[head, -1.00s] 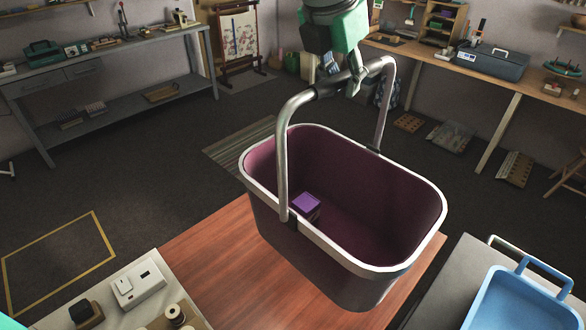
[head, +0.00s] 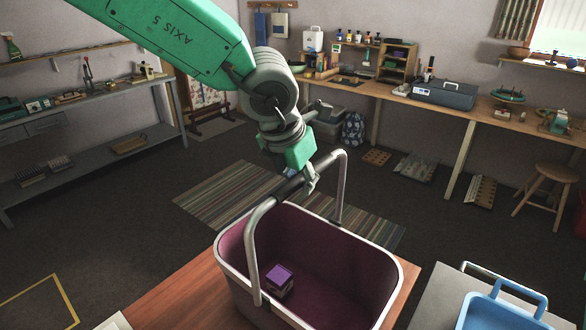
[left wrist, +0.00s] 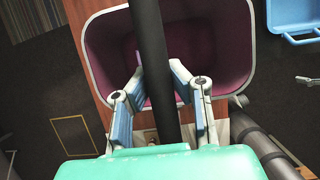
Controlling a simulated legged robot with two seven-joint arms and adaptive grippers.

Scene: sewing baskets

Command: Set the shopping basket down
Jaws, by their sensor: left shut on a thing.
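The shopping basket (head: 385,285) has a pale rim, a dark outside, a plum inside and a raised hoop handle (head: 342,190). A small purple-topped box (head: 280,275) lies inside it. My left gripper (head: 308,180) is shut on the dark grip at the top of the handle. In the left wrist view, my left gripper's (left wrist: 160,80) blue-padded fingers lie on either side of the black grip (left wrist: 150,35). The basket is upright over the reddish wooden tabletop (head: 185,297). Its underside is hidden, so I cannot tell whether it touches. My right gripper is not in view.
A blue container (head: 500,312) with a handle is on a grey surface (head: 435,290) to the right. Striped rugs (head: 215,195) lie on the floor behind. A stool (head: 550,180) and long workbenches (head: 420,100) stand farther back. Bare wood shows left of the basket.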

